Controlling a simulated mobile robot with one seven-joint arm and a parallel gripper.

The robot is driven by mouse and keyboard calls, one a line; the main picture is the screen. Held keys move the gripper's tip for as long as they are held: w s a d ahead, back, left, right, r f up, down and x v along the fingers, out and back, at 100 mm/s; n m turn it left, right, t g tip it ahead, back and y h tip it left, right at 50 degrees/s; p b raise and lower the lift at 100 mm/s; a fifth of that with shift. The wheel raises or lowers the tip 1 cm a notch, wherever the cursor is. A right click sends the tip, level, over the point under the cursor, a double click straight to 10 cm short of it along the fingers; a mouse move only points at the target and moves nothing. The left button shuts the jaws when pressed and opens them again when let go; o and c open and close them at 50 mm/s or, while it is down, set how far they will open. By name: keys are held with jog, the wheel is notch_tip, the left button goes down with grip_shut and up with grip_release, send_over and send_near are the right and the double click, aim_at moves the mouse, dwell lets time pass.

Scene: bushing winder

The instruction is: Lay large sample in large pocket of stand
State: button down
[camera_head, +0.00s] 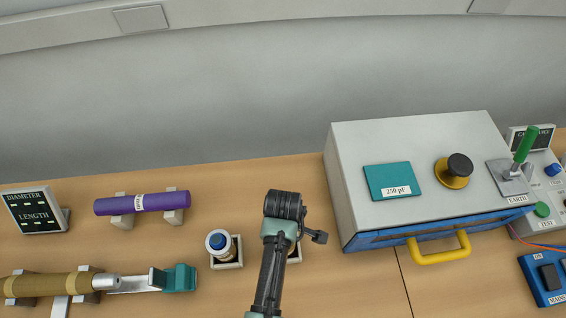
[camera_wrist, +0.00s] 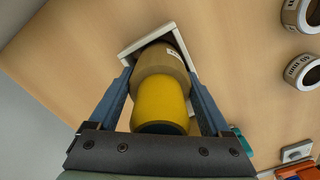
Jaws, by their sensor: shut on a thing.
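My gripper (camera_wrist: 163,82) is shut on a cylindrical sample (camera_wrist: 160,108) with a yellow near end and a tan, labelled far part. One finger lies on each side of it. A white square-edged pocket (camera_wrist: 130,47) shows around the sample's far end; I cannot tell whether the sample rests in it or is above it. In the head view my gripper (camera_head: 285,207) hides the sample. A pale holder (camera_head: 296,257) shows partly behind my arm. Left of it, a white cylinder with a blue top (camera_head: 219,243) stands in another square holder (camera_head: 228,266).
A purple cylinder (camera_head: 142,203) lies on two blocks. A brown roll (camera_head: 50,285) lies on the winder at front left. A grey test box (camera_head: 430,160) with a yellow handle (camera_head: 440,250) stands right of my arm. Two ring-ended cylinders (camera_wrist: 302,70) show at right in the wrist view.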

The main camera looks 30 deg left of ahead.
grip_release()
jog(key=shift+f, duration=0.1)
notch_tip(320, 180, up, 12)
jog(key=shift+r+b, duration=0.15)
jog(key=shift+b, duration=0.45)
